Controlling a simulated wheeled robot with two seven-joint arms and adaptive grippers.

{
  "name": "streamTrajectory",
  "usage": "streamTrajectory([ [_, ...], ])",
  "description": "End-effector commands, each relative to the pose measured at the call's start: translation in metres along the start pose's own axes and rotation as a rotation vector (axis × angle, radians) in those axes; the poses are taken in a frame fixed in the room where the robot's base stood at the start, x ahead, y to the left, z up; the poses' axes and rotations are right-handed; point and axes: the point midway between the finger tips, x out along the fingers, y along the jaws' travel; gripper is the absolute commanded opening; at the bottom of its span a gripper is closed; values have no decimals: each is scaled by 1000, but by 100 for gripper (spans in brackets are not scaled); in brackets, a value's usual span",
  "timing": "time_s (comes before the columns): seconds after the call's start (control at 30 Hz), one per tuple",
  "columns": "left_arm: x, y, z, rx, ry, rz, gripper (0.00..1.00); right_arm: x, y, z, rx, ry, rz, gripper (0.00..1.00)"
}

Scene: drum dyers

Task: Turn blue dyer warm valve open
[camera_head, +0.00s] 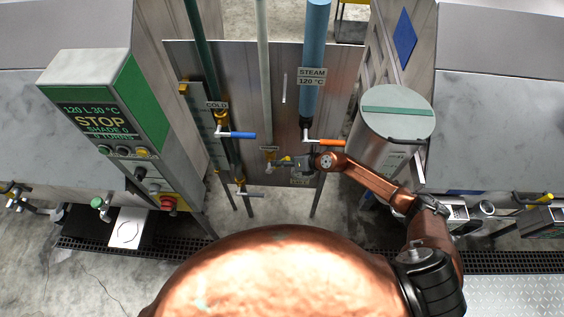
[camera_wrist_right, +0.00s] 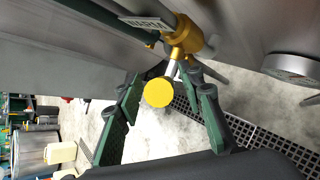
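The warm valve (camera_head: 269,165) is on the pale middle pipe in front of the metal panel. In the right wrist view it has a brass body (camera_wrist_right: 187,38) and a metal lever ending in a round yellow knob (camera_wrist_right: 158,92). A sign above it reads partly "WARM" (camera_wrist_right: 147,22). My right gripper (camera_head: 290,162) reaches it from the right; in the wrist view its green-padded fingers (camera_wrist_right: 166,80) are spread either side of the lever. A gap shows around the knob; contact is not clear. My left gripper is not in view.
A cold valve with a blue handle (camera_head: 241,135) is at left, and a steam valve with an orange handle (camera_head: 330,143) stands just above my right gripper. A control box (camera_head: 105,120) is at left, a lidded metal drum (camera_head: 390,150) at right. A floor grate (camera_wrist_right: 255,138) runs below.

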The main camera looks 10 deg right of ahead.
Motion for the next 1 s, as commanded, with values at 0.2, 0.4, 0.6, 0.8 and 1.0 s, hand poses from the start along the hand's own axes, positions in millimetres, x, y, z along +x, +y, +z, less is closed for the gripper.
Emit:
streamTrajectory([
  [0.2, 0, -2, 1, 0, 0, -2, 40, -2, -1, -1, 0, 1, -1, 35],
  [0.4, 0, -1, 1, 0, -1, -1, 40, -23, -7, -8, 1, 2, -3, 35],
  [0.6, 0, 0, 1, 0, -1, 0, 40, -58, -24, -30, 3, 2, -4, 35],
  [0.8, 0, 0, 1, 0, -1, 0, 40, -88, -38, -49, 4, 2, -2, 35],
  [1.0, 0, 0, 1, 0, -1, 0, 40, -104, -46, -58, 1, 1, 0, 35],
])
